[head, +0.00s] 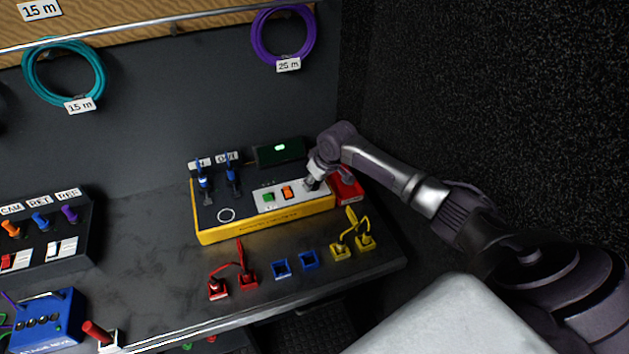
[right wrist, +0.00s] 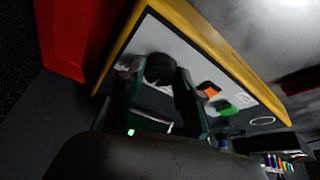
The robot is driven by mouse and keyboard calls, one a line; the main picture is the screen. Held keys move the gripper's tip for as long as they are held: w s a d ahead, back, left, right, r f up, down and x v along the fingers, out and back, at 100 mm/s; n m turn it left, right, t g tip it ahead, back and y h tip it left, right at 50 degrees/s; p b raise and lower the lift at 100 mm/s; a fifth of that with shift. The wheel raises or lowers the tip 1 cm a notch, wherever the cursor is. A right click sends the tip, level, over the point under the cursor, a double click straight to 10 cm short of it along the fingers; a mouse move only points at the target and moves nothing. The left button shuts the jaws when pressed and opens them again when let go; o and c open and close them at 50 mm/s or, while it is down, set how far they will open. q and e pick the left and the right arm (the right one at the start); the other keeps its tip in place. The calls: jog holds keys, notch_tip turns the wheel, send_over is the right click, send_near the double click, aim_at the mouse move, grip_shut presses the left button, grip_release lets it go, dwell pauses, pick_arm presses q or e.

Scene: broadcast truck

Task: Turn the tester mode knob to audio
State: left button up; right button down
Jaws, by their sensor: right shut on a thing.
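The yellow-edged tester (head: 265,227) stands on the bench against the back wall. It has a green button (head: 268,197) and an orange switch (head: 288,192) on its white panel. The black mode knob (right wrist: 160,68) is at the panel's right end, largely hidden by my gripper in the head view. My right gripper (head: 312,182) comes down onto it from above, shut on the knob. In the right wrist view its fingers (right wrist: 160,95) sit on both sides of the knob. The knob's pointer and labels cannot be read. My left gripper is out of view.
A small display with a green light (head: 279,151) stands behind the tester. A red box (head: 347,187) is right beside it. Red plugs (head: 232,280), blue sockets (head: 295,264) and yellow plugs (head: 352,243) are in front. A blue stage box (head: 45,320) is at lower left.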

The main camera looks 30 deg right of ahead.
jog(key=n+y, duration=0.1)
jog(key=n, duration=0.1)
jog(key=shift+d+n, duration=0.1)
jog(key=shift+n, duration=0.2)
jog(key=shift+w+f+n+y+b, duration=0.1)
jog(key=shift+n+y+b, duration=0.25)
jog(key=shift+n, duration=0.55)
jog(key=n+g+y+b, duration=0.1)
jog(key=n+b, duration=0.2)
jog(key=n, duration=0.1)
jog(key=shift+d, duration=0.1)
jog(key=shift+w+n+g+y+b, duration=0.1)
jog(key=shift+n+g+y+b, duration=0.5)
jog(key=shift+n+b, duration=0.8)
jog(key=shift+n, duration=0.3)
jog(key=shift+h, duration=0.25)
jog(key=c, duration=0.8)
grip_release()
jog(key=shift+o, duration=0.2)
